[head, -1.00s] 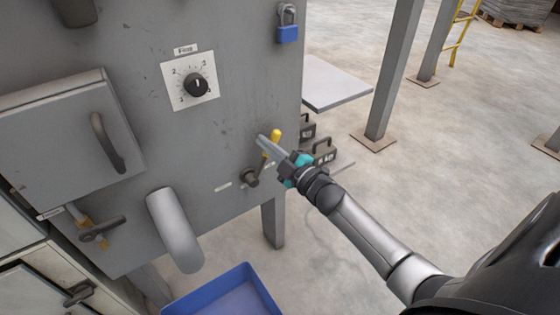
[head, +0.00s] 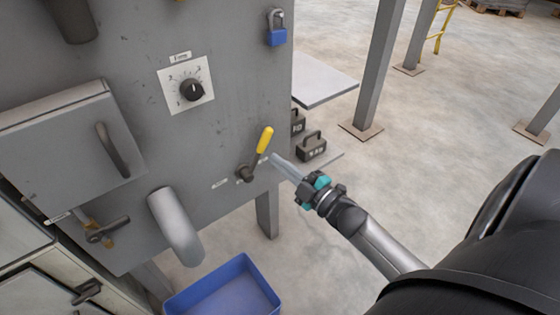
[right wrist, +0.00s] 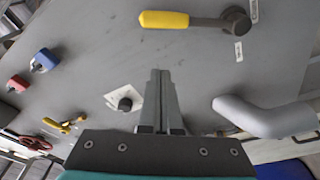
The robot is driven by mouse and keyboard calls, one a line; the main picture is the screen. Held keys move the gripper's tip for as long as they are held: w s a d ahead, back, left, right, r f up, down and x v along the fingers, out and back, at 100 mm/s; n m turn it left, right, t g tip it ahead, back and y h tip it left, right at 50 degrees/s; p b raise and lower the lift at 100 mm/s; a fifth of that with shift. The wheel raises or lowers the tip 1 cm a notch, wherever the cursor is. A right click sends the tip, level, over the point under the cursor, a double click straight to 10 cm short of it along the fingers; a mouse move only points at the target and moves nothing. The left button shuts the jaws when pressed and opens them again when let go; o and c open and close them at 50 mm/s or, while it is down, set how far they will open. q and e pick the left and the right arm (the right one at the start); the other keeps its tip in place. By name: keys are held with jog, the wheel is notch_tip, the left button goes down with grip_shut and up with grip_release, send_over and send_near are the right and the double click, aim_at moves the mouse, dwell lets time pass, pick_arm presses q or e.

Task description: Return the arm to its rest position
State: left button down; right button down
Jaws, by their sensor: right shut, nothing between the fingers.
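My right gripper (head: 276,158) is shut and empty, just right of the yellow-handled lever (head: 264,140) on the grey machine panel (head: 130,60). In the head view a small gap shows between the fingertips and the lever. In the right wrist view the shut fingers (right wrist: 160,75) point at the panel, and the yellow lever (right wrist: 165,19) lies beyond them at the top. The lever's grip points up and slightly right from its dark pivot in the head view. My left gripper is not in view.
A dial (head: 191,90), a blue padlock (head: 276,30) and a grey spout (head: 175,225) are on the panel. A blue bin (head: 225,290) stands below. Dark weights (head: 312,147) sit on a low shelf behind my gripper. Open floor lies to the right.

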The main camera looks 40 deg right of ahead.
dwell(0.5)
